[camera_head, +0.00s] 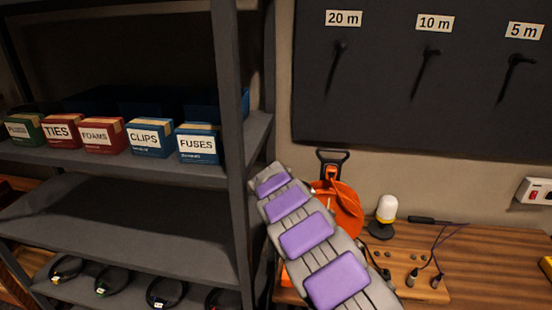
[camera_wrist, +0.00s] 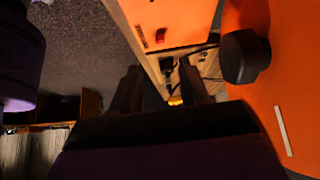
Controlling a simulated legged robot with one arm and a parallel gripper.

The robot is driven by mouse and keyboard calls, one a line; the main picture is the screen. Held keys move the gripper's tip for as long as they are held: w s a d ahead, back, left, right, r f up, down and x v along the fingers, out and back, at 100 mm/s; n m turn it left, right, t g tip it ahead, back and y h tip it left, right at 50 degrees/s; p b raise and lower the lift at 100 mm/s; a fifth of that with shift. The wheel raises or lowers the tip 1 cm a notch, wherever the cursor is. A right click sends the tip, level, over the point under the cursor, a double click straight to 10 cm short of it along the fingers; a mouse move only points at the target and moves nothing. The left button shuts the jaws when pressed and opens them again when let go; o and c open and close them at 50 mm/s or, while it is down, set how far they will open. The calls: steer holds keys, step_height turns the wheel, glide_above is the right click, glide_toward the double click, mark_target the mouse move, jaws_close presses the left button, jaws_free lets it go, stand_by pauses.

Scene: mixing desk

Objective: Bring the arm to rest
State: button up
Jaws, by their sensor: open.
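My arm (camera_head: 308,238), grey with purple pads, rises from the bottom of the head view, slanting up and left between the shelf and the desk. My gripper does not show clearly in the head view. In the wrist view my gripper (camera_wrist: 160,88) shows as two dark fingers, apart, with nothing seen held between them. An orange body with a black knob (camera_wrist: 245,57) is close on the right of that view. An orange panel with a red switch (camera_wrist: 160,36) is beyond the fingertips.
A grey shelf (camera_head: 235,150) stands left of my arm, with labelled boxes and coiled cables. An orange reel (camera_head: 340,205) is just behind my arm. A lamp (camera_head: 383,217) and a board with plugs (camera_head: 415,278) are on the wooden desk (camera_head: 490,250). A dark hook panel (camera_head: 420,110) hangs above.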

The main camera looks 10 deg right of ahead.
steer(key=s+d+r+n+y, duration=0.1)
steer(key=s+d+r+n, duration=0.1)
steer(key=s+r+n, duration=0.5)
steer(key=s+d+r+y, duration=0.1)
steer(key=s+d+r, duration=0.1)
steer(key=s+r, duration=0.65)
steer(key=s+a+f+n+y, duration=0.1)
steer(key=s+a+n, duration=0.2)
steer(key=s, duration=0.6)
steer(key=s+a+f+n+y, duration=0.2)
steer(key=s+n, duration=0.4)
steer(key=s, duration=0.3)
steer(key=s+a+f+n+y, duration=0.1)
steer(key=s+a+f+n, duration=0.1)
steer(key=s+a+n, duration=0.3)
steer(key=s, duration=0.4)
steer(key=shift+s+f+y, duration=0.15)
steer(key=shift+s+y, duration=0.05)
steer(key=shift+y, duration=0.1)
